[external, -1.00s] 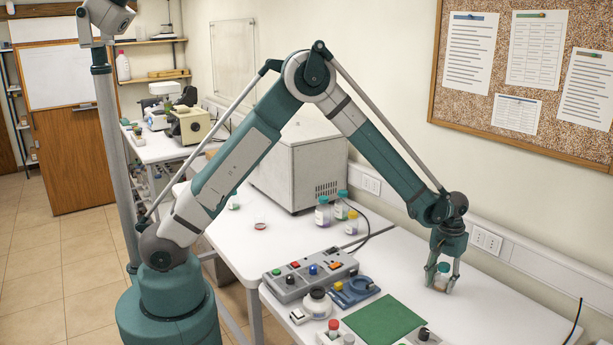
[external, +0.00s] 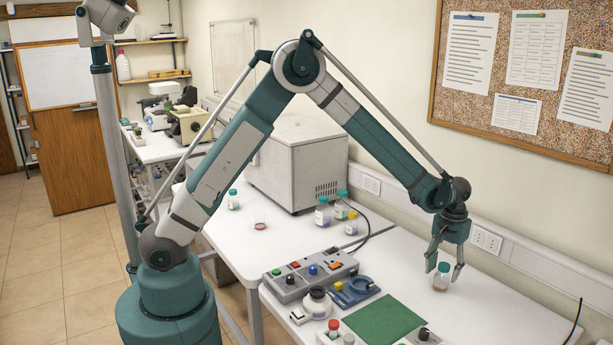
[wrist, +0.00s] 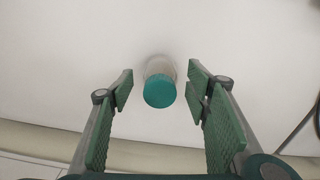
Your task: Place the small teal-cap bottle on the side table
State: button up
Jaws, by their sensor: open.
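The small teal-cap bottle (external: 441,277) stands upright on the white side table (external: 500,310) at the right of the external view. It has a clear body with brownish contents low down. My gripper (external: 444,274) is open just above and around it, its fingers spread to either side. In the wrist view the teal cap (wrist: 160,91) lies between the two open green fingers (wrist: 159,88), with a clear gap on each side.
Near the table's left part are a grey control box (external: 310,275), a blue holder (external: 354,291) and a green mat (external: 384,318). Other capped bottles (external: 341,206) stand by a large grey box (external: 298,165). The white surface around the bottle is clear.

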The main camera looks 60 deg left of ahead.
notch_tip(320, 180, up, 8)
jog(key=shift+f, duration=0.25)
jog(key=shift+a, duration=0.1)
dwell(0.6)
jog(key=shift+a+r, duration=0.1)
jog(key=shift+r, duration=0.1)
jog(key=s+a+r+t, duration=0.3)
jog(key=s+a+r, duration=1.3)
jog(key=a+r, duration=0.35)
jog(key=s+a+t, duration=0.1)
jog(key=s+a, duration=0.3)
jog(key=s, duration=0.4)
jog(key=s+a+m+t, duration=0.1)
jog(key=s+a, duration=0.4)
jog(key=s, duration=0.3)
jog(key=s+a+f+t, duration=0.1)
jog(key=s+a+t, duration=0.1)
jog(key=s+a, duration=0.2)
jog(key=s, duration=0.3)
jog(key=shift+s+a+m, duration=0.35)
jog(key=shift+s+m, duration=0.05)
